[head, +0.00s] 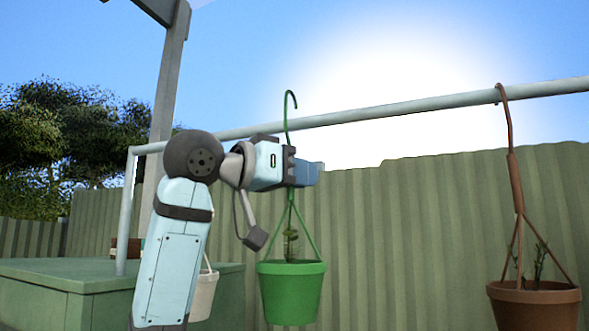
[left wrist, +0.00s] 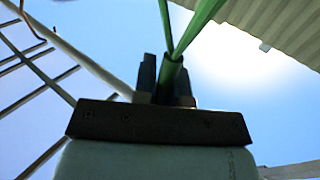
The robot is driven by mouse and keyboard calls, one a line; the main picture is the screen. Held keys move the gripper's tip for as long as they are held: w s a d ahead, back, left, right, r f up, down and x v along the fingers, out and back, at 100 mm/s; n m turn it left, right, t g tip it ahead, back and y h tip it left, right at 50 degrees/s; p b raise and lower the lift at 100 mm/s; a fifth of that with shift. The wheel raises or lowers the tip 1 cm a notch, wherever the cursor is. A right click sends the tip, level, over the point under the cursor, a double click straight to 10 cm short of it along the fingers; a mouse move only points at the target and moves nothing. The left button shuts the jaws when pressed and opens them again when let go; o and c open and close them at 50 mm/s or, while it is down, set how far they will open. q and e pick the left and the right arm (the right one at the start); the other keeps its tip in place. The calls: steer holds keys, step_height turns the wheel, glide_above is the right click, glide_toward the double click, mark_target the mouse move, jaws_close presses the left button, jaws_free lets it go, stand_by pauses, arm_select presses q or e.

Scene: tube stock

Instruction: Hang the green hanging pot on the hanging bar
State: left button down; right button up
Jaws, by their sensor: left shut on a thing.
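The green hanging pot (head: 291,291) hangs upright in the head view, with a small plant in it and green straps rising to a stem with an open hook on top. My left gripper (head: 304,172) is shut on the stem, below the hook. In the left wrist view, my left gripper (left wrist: 165,88) has the green stem (left wrist: 171,72) between its fingers. The hanging bar (head: 392,107) runs behind the gripper. The hook's curve shows above the bar's line; I cannot tell whether it is over the bar or apart from it. My right gripper is out of view.
A brown pot (head: 534,305) hangs from the bar at the right. A whitish pot (head: 204,296) is partly hidden behind my left arm. A green box-like counter (head: 60,274) and a post stand at left. A corrugated fence (head: 420,230) is behind.

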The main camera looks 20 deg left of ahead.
arm_select(q)
steer(key=shift+w+f+b, duration=0.25)
steer(key=shift+w+f, duration=0.35)
steer(key=shift+w, duration=0.25)
steer(key=shift+w+f+b, duration=0.25)
steer(key=shift+w+f, duration=0.3)
steer(key=shift+w, duration=0.25)
steer(key=shift+d, duration=0.1)
steer(key=c, duration=1.1)
jaws_free()
